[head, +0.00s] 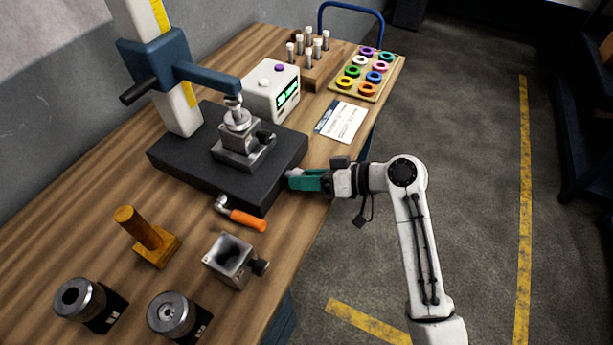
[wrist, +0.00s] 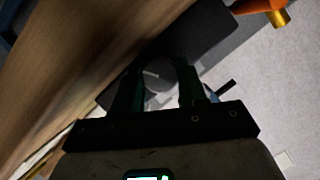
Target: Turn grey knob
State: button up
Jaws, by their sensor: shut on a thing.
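The grey knob (wrist: 158,74) shows in the wrist view as a round grey disc with a light mark line on its face. It sits on the side of the black base (head: 168,162). My gripper (wrist: 157,92) has one finger on each side of the knob and is shut on it. In the head view my gripper (head: 290,179), with its teal fingers, reaches the right front side of the base, and the knob is hidden there.
A crank with an orange handle (head: 248,221) lies near the base's front corner. A grey vise block (head: 230,262), a yellow post (head: 140,236) and two round metal parts stand in front. A white meter (head: 270,92) stands behind. The floor (head: 470,200) at right is clear.

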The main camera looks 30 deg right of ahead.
jog(key=o, duration=1.1)
jog(key=shift+c, duration=0.2)
jog(key=shift+f, duration=0.1)
